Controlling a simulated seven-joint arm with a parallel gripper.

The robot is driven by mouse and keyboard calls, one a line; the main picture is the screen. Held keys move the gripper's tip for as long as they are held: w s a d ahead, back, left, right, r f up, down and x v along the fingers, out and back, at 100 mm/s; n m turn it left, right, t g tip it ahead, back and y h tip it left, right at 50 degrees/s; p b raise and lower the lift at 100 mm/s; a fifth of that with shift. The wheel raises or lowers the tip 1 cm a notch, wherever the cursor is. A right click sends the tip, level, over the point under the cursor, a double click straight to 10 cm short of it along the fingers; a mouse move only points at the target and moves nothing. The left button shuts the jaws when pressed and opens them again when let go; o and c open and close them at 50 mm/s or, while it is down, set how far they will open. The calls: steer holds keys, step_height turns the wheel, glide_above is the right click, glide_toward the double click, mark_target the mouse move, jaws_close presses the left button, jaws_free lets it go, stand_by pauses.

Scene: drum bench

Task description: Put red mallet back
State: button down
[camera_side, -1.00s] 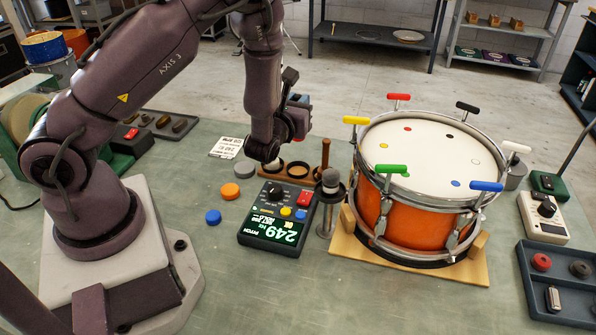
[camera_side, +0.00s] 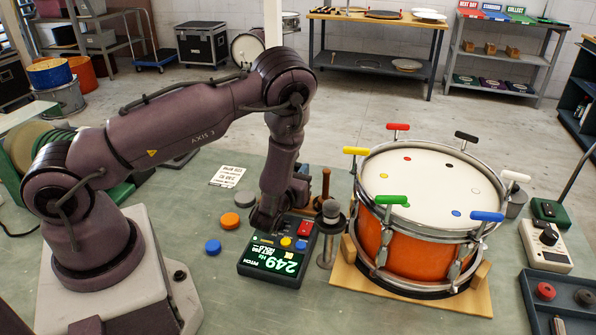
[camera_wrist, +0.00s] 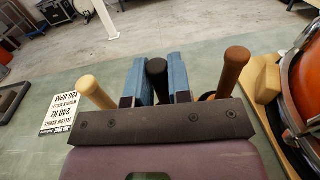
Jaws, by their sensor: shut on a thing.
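In the wrist view, the two blue fingers of my gripper (camera_wrist: 157,72) are shut on an upright black handle (camera_wrist: 157,85). The head below it is hidden, so I cannot tell its colour or whether it touches its holder. A pale wooden handle (camera_wrist: 97,92) stands to the left of the fingers, and a brown handle (camera_wrist: 234,72) to the right. The brown handle also stands upright in the side view (camera_side: 326,184). In the side view my gripper is low behind my forearm and mostly hidden.
The orange drum (camera_side: 400,238) with coloured T-handles stands right on a wooden base. The pitch meter (camera_side: 275,257) reads 249. Orange (camera_side: 230,221) and blue (camera_side: 213,246) pucks lie left.

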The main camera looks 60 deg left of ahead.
steer(key=shift+f, duration=0.15)
steer(key=c, duration=1.1)
jaws_free()
steer(key=shift+o, duration=0.2)
